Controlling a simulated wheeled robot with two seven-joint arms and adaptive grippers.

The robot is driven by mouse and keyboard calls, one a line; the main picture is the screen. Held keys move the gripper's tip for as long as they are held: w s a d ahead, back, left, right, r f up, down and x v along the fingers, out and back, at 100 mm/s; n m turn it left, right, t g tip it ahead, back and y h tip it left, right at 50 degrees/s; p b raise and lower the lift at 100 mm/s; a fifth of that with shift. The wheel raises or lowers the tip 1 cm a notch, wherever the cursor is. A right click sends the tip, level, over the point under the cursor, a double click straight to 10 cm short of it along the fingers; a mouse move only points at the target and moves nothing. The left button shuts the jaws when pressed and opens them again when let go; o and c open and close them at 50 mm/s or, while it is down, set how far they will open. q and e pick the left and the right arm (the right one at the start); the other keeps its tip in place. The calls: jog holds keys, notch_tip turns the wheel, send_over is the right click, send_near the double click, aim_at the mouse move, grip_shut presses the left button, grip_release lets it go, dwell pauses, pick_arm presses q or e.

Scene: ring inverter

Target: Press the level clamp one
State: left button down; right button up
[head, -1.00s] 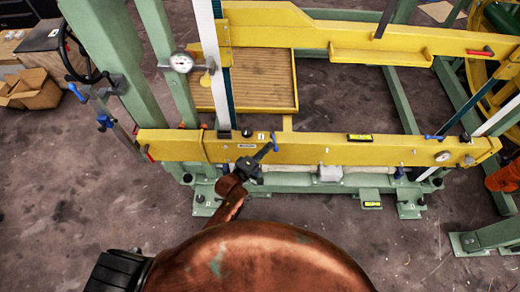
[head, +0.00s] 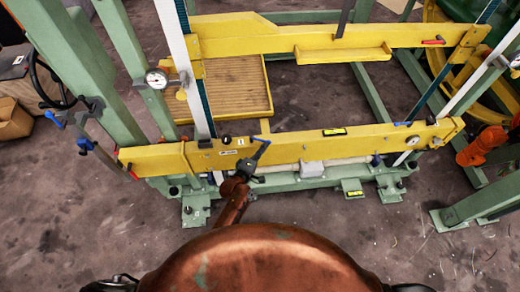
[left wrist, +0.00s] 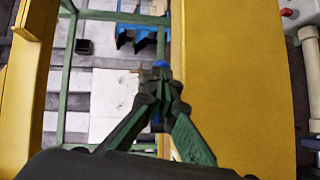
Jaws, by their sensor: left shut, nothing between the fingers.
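The blue clamp lever (head: 262,143) is at the front yellow beam (head: 310,147), just right of a small label marked 1 (head: 240,142). It slants up to the right. My left gripper (head: 250,166) is right at the lever's lower end, in front of the beam. In the left wrist view my left gripper (left wrist: 158,82) has its dark fingers together, with nothing held. A blue bit (left wrist: 161,64) shows just past the fingertips. The fingers hide part of it, and I cannot tell whether they touch it. My right gripper is not in view.
Another blue lever (head: 403,124) sits near the beam's right end. A black knob (head: 226,140) is left of the label. A dial gauge (head: 157,78) and green posts stand at the left. A yellow wooden tray (head: 235,85) lies behind the beam. Open floor (head: 380,235) is in front.

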pick_arm(q)
jog(key=shift+x, duration=0.85)
jog(key=shift+d+r, duration=0.1)
jog(key=shift+d, duration=0.1)
jog(key=v, duration=1.2)
